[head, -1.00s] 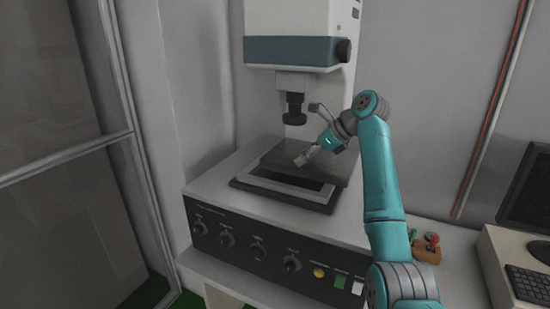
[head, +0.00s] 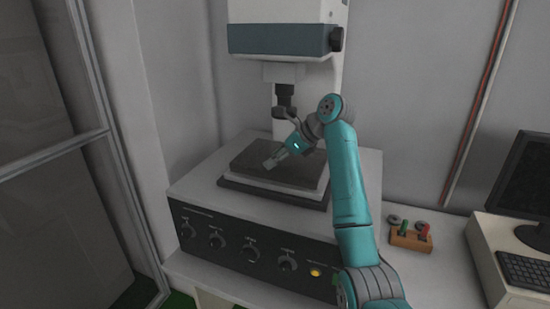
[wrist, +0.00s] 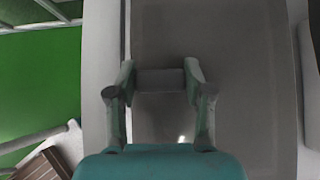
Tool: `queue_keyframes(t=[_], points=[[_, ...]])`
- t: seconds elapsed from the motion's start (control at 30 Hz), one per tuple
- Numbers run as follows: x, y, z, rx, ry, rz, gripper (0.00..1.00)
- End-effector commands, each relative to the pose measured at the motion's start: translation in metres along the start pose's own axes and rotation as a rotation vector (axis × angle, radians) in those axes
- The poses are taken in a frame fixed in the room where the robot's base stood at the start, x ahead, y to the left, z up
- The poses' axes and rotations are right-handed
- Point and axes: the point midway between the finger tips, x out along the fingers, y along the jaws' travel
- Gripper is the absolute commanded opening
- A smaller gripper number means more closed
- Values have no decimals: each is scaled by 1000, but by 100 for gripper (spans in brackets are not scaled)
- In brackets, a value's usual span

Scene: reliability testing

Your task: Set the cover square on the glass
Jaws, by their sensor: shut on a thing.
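The cover (head: 300,172) is a dark grey flat plate lying over the pale stage frame (head: 255,182) of the machine in the head view. It hides the glass beneath it. Its edges look roughly in line with the frame; I cannot tell whether it touches all round. My gripper (head: 271,163) is shut on the cover at its middle. In the wrist view my gripper (wrist: 160,80) has a grey grip piece between its fingertips, and the cover (wrist: 240,100) spreads out below.
The machine's column and lens (head: 284,95) stand just behind the stage. The knobbed front panel (head: 250,252) is below. A small wooden block with coloured pegs (head: 410,238) and a keyboard (head: 525,268) sit to the right. A glazed door (head: 50,180) stands at left.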

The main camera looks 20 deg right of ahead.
Motion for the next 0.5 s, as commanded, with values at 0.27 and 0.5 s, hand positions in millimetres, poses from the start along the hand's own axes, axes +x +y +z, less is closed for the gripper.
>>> queue_keyframes(t=[0.27,0.5], points=[[2,0,-2,0,0,0,76],[2,0,-2,0,0,0,76]])
